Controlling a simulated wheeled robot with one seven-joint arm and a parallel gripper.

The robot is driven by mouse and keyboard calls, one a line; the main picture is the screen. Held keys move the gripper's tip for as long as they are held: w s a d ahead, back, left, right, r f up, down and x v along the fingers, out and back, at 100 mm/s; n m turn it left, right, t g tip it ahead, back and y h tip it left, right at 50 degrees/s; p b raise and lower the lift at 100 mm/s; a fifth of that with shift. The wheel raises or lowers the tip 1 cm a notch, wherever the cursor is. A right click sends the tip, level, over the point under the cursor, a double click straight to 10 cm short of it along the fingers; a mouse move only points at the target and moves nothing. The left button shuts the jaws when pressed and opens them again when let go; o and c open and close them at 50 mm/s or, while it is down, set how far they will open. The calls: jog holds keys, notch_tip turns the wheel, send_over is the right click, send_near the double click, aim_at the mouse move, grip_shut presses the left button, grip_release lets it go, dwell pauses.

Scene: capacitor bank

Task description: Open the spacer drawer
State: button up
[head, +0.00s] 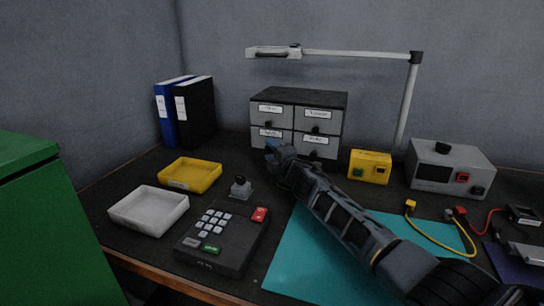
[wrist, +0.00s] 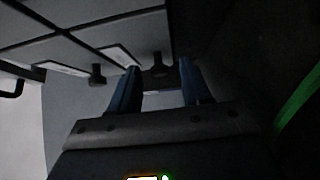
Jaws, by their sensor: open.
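A grey drawer cabinet (head: 345,115) with a dark top and four labelled drawers stands at the back of the desk. All drawers look shut, and the labels are too small to read with certainty. Dark knobs show on the drawer fronts. My gripper (head: 270,148) is in front of the lower left drawer (head: 258,132) and partly covers its lower part. In the wrist view my gripper (wrist: 158,82) has two blue fingers spread apart. A dark knob (wrist: 158,64) appears between or just beyond the fingertips, apparently not gripped. Contact cannot be told.
A yellow tray (head: 190,175), a white tray (head: 148,211), a small joystick (head: 240,187) and a keypad (head: 222,238) lie left of my arm. A yellow box (head: 370,167) and a grey device (head: 450,168) stand right. A lamp (head: 360,53) overhangs the cabinet.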

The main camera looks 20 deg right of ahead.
jog(key=shift+c, duration=0.3)
grip_shut()
dwell(0.4)
